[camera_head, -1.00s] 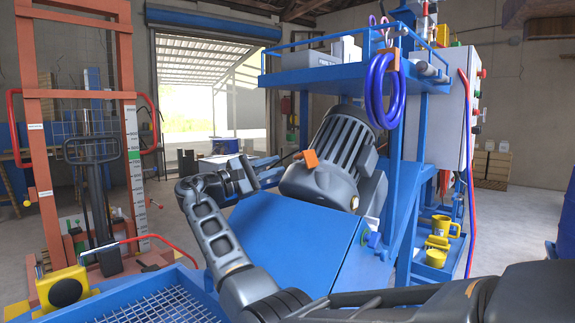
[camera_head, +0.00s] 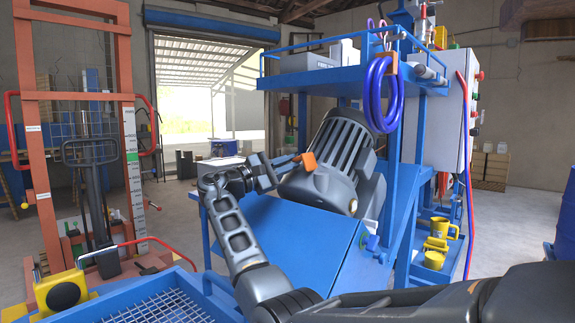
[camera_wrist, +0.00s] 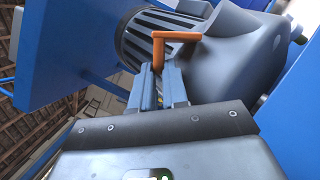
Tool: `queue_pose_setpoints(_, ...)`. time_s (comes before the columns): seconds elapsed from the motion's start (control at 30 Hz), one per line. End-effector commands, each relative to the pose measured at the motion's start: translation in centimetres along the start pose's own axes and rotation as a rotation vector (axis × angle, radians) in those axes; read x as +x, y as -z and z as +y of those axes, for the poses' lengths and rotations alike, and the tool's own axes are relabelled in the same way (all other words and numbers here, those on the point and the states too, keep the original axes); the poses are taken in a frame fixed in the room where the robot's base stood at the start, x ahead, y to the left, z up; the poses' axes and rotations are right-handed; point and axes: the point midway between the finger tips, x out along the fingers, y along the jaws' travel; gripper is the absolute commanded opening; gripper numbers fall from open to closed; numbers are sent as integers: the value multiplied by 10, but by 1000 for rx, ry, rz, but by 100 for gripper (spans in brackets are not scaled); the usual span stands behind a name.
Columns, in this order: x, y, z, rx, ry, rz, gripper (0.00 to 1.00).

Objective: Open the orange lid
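The orange lid (camera_head: 308,161) is a small flap on the side of the dark grey motor (camera_head: 342,140), above the sloping blue panel. In the wrist view the lid (camera_wrist: 176,36) looks like a bent orange piece, with one arm running down to the fingertips. My gripper (camera_head: 287,163) reaches it from the left in the head view. In the wrist view the two grey-blue fingers of my gripper (camera_wrist: 161,70) stand close together, with the lid's lower end between their tips. Only a narrow gap shows, and I cannot tell whether they press on the lid.
The motor body fills the space right behind the lid. A blue frame (camera_head: 397,190) and coiled blue hose (camera_head: 383,93) stand to the right. The blue panel (camera_head: 285,235) lies below my gripper. An orange-red lift frame (camera_head: 37,130) stands at the left.

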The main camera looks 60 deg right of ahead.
Motion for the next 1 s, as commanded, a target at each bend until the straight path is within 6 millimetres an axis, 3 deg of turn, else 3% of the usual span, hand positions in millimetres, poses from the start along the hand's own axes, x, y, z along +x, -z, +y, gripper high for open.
queue_pose_setpoints(0.23,0,-2,3,23,8,0,0)
queue_pose_setpoints(0.57,6,-16,11,270,113,2,0)
queue_pose_setpoints(0.87,6,-16,11,280,117,2,0)
queue_pose_setpoints(0.9,6,-16,11,280,117,1,17)
queue_pose_setpoints(1.0,6,-16,10,279,117,2,22)
